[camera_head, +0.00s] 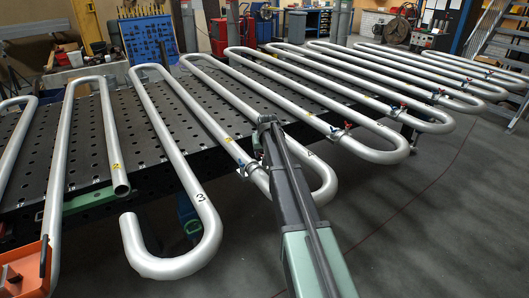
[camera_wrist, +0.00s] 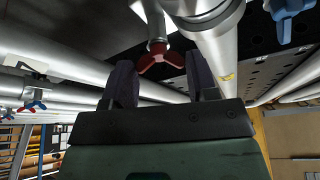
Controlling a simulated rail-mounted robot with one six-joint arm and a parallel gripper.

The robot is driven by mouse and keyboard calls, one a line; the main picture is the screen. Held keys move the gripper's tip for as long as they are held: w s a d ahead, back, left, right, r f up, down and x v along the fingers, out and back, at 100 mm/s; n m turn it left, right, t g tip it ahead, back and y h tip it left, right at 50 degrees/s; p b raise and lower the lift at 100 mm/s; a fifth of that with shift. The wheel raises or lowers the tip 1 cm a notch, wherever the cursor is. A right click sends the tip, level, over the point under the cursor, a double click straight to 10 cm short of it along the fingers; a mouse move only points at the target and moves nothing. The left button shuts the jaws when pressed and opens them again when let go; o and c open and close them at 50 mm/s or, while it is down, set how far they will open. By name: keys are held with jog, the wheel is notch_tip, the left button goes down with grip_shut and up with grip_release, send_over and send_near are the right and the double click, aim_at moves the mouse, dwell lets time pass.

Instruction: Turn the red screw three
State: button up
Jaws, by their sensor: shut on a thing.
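A red wing screw (camera_wrist: 160,61) on a short metal stem shows in the wrist view, under a clamp on a silver pipe. My gripper (camera_wrist: 161,66) has one dark finger on each side of the screw's wings and is shut on it. In the head view my gripper (camera_head: 267,122) reaches up over the pipe coils and hides the screw. A metal clamp (camera_head: 246,168) sits on the pipe just left of my arm. I cannot tell how far the screw is turned.
Silver serpentine pipes (camera_head: 180,140) lie over a dark perforated table (camera_head: 90,130). Other clamps with red screws (camera_head: 334,132) stand to the right. A blue wing screw (camera_wrist: 288,12) is near the upper right in the wrist view. The grey floor (camera_head: 440,220) at right is open.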

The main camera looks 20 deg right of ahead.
jog(key=m+h, duration=0.1)
jog(key=m, duration=0.2)
jog(key=m+g+h, duration=0.1)
jog(key=m, duration=0.2)
jog(key=shift+w+a, duration=0.1)
jog(key=shift+w, duration=0.1)
jog(key=m+g, duration=0.1)
jog(key=m, duration=0.2)
jog(key=m+g+h, duration=0.1)
jog(key=m, duration=0.2)
dwell(0.4)
jog(key=o, duration=0.9)
jog(key=shift+a, duration=0.1)
jog(key=shift+o, duration=0.2)
jog(key=shift+r, duration=0.1)
jog(key=p+v, duration=1)
jog(key=shift+a+r, duration=0.25)
jog(key=shift+r, duration=0.05)
